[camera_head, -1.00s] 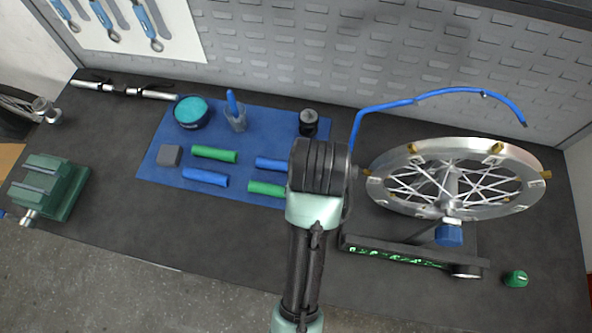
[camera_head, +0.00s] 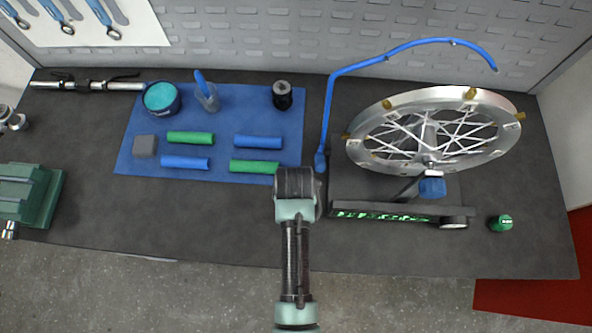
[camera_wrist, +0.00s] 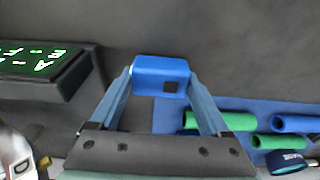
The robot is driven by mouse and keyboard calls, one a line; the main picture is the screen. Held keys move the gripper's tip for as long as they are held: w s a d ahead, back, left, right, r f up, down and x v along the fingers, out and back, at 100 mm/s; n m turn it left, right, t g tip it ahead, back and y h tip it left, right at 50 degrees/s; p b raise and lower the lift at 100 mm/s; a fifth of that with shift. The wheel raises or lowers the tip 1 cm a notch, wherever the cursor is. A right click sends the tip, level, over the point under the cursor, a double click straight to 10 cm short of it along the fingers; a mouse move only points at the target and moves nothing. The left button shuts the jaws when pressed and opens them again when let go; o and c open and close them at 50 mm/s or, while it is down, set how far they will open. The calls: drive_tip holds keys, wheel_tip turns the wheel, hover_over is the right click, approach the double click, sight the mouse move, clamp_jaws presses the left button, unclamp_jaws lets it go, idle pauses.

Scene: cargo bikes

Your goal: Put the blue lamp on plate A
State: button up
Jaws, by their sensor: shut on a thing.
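In the wrist view my gripper (camera_wrist: 160,88) is shut on a small blue block with a dark square on its face, which I take to be the blue lamp (camera_wrist: 150,68). The fingers lie on its left and right sides. In the head view my gripper (camera_head: 297,182) is over the bench, just in front of the blue mat's right edge; its fingertips and the held lamp are hidden there. A dark bar with glowing green characters (camera_wrist: 45,68) is at the left in the wrist view. I cannot make out which surface is plate A.
A wheel (camera_head: 435,130) on a stand, with a blue curved tube (camera_head: 328,110), rises right of my gripper. The blue mat (camera_head: 222,125) holds several grips, cups and a grey block (camera_head: 145,146). A green vise (camera_head: 30,195) stands left. The bench front is largely clear.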

drive_tip(key=shift+f, duration=0.15)
drive_tip(key=o, duration=1.2)
drive_tip(key=shift+o, duration=0.2)
